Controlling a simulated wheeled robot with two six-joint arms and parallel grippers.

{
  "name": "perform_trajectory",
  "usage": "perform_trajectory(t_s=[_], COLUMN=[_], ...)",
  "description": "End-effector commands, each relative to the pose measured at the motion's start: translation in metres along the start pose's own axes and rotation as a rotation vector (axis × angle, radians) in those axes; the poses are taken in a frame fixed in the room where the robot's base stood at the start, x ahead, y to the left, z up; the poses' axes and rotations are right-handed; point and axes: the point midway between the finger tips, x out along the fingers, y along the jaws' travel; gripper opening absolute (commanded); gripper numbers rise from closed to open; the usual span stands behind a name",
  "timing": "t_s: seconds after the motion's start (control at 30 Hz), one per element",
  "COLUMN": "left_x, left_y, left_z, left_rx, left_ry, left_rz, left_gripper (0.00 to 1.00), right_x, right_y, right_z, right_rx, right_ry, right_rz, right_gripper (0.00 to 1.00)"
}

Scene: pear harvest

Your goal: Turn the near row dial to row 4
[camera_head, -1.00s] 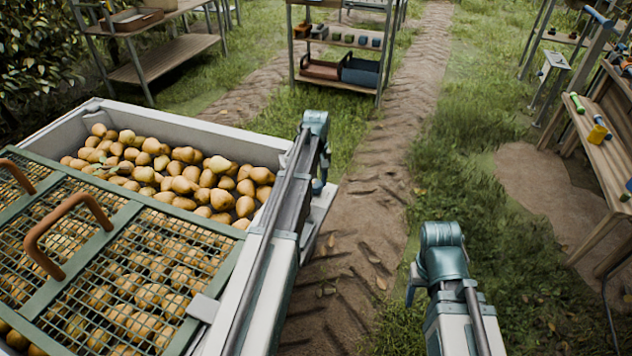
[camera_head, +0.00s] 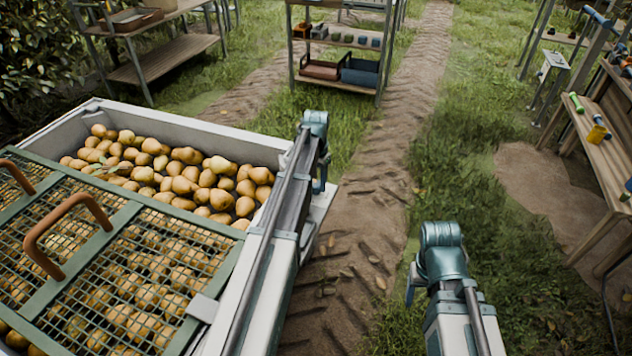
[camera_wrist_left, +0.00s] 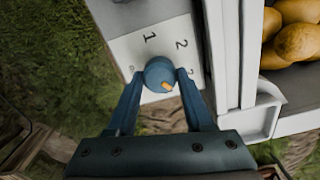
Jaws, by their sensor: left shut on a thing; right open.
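The near row dial (camera_wrist_left: 158,68) is a round blue knob with an orange pointer mark, on a white plate (camera_wrist_left: 125,48) on the side of the pear bin. The figures 1 and 2 show clearly; a figure after 2 is partly covered by a finger. The pointer is toward the lower right, past the 2; the figure at its tip is hidden. My left gripper (camera_wrist_left: 158,84) is shut on the knob, one finger on each side. In the head view it (camera_head: 320,184) is at the bin's right side. My right gripper (camera_head: 411,288) is open, apart from everything, over the grass.
The bin (camera_head: 210,128) holds pears, with a green mesh lid (camera_head: 135,208) over its near part. A shelf rack (camera_head: 335,85) stands ahead, a wooden bench (camera_head: 170,65) at the left, and another bench (camera_head: 610,165) at the right. The dirt track between is clear.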

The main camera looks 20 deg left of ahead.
Motion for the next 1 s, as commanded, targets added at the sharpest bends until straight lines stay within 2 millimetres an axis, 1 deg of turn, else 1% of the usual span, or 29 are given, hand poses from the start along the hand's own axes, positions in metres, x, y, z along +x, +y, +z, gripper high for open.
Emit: perform_trajectory(t_s=[0.2, 0.5, 0.73, 1.0], left_x=[0.0, 0.0, 0.0, 0.0], left_y=[0.0004, 0.0006, 0.0008, 0.0008], left_z=[0.0, 0.0001, 0.0002, 0.0002], left_rx=[0.199, 0.422, 0.528, 0.581], left_ry=[0.0, 0.0, 0.0, 0.0], left_rz=[0.0, 0.0, 0.0, 0.0], left_gripper=[0.0, 0.0, 0.0, 0.0], right_x=[0.0, 0.0, 0.0, 0.0], right_y=[0.0, 0.0, 0.0, 0.0], right_z=[0.0, 0.0, 0.0, 0.0], right_rx=[0.0, 0.0, 0.0, 0.0], right_ry=[0.0, 0.0, 0.0, 0.0], right_rz=[0.0, 0.0, 0.0, 0.0], right_gripper=[0.64, 0.64, 0.64, 0.64])
